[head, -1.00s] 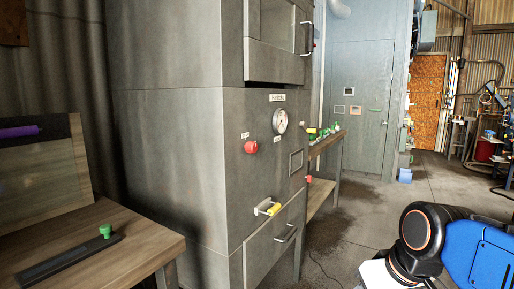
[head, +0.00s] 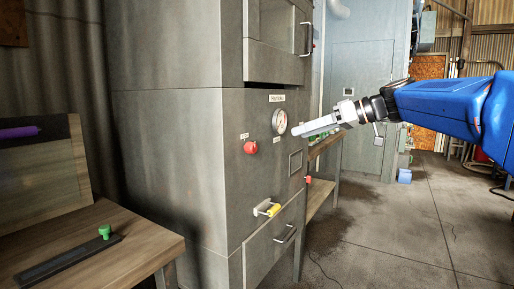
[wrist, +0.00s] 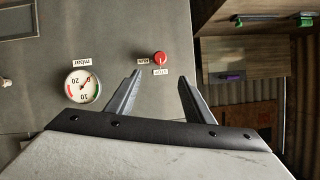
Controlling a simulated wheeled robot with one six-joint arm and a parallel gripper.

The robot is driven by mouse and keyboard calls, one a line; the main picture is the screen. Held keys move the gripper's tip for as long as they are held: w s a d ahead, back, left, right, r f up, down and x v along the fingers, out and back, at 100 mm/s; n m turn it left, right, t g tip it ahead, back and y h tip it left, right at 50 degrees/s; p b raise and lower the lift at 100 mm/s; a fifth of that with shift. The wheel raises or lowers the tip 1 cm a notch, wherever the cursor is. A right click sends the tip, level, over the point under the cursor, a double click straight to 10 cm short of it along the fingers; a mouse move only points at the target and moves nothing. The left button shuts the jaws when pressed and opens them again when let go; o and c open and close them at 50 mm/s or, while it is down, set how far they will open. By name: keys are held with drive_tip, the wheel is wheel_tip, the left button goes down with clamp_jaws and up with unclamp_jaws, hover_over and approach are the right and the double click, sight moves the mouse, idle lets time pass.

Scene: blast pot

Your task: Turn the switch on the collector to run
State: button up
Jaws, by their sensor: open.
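The collector (head: 175,150) is a tall grey cabinet in the middle of the head view. Its red switch knob (head: 251,147) sits on the front face below a small label. My gripper (head: 297,131) is in front of the cabinet face, to the right of the knob in the head view. In the wrist view my gripper (wrist: 160,77) has its two fingers apart with nothing between them, short of the knob.
A round pressure gauge (head: 280,121) is beside the switch. Below are a yellow-handled latch (head: 268,208) and a drawer handle (head: 286,235).

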sight(255, 147)
drive_tip(key=x, duration=1.7)
drive_tip(key=shift+w+a+r, duration=0.1)
drive_tip(key=shift+w+a, duration=0.05)
drive_tip(key=shift+a, duration=0.05)
drive_tip(key=c, duration=1.1)
